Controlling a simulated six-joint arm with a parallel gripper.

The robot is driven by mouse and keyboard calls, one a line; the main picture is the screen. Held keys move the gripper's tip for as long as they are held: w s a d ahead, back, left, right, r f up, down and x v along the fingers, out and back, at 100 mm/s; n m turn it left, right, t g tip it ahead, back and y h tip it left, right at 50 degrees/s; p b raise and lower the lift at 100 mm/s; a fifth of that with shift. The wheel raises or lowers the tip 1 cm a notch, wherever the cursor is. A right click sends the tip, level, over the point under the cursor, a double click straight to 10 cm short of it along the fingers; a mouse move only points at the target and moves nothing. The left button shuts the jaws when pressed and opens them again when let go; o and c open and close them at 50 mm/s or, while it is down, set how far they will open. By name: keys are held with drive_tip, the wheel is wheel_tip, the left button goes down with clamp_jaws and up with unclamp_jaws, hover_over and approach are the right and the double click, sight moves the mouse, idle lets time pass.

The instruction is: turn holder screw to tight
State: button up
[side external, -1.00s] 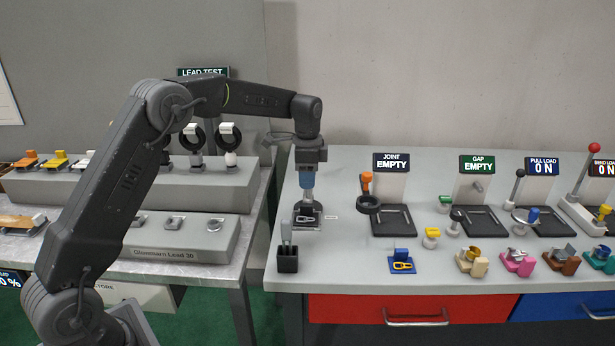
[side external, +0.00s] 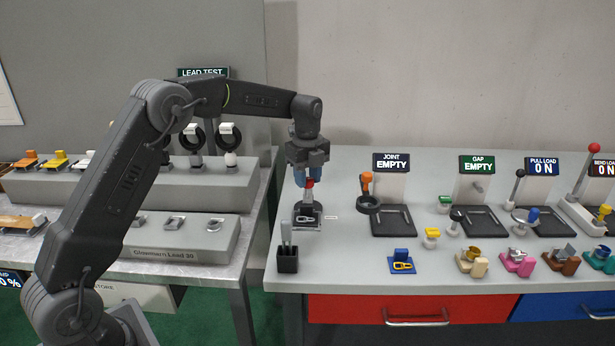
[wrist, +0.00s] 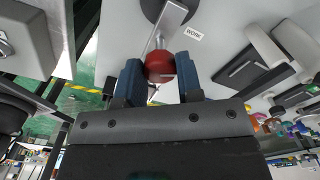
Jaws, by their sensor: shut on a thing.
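The holder (side external: 299,226) is a small dark fixture at the left end of the grey bench, with a light-coloured loop-shaped piece in it. Its screw has a red knob (side external: 309,184) on top, which also shows in the wrist view (wrist: 160,66). My gripper (side external: 311,178) points down over the holder. Its two blue fingers (wrist: 159,80) are shut on the red knob, one on each side. The screw's lower end and any tightness mark cannot be made out.
A black cup with upright tools (side external: 288,261) stands just in front of the holder. A "WORK" label (wrist: 187,33) lies beside it. The joint station (side external: 394,221) is to the right, with a blue block (side external: 402,263) in front of it. The bench's left edge is close.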

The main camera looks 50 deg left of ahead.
sight(308, 179)
drive_tip(key=m, duration=1.1)
drive_tip(key=shift+m, duration=0.4)
idle(0.3)
drive_tip(key=o, duration=0.9)
wheel_tip(308, 179, up, 14)
drive_tip(key=shift+f, duration=0.1)
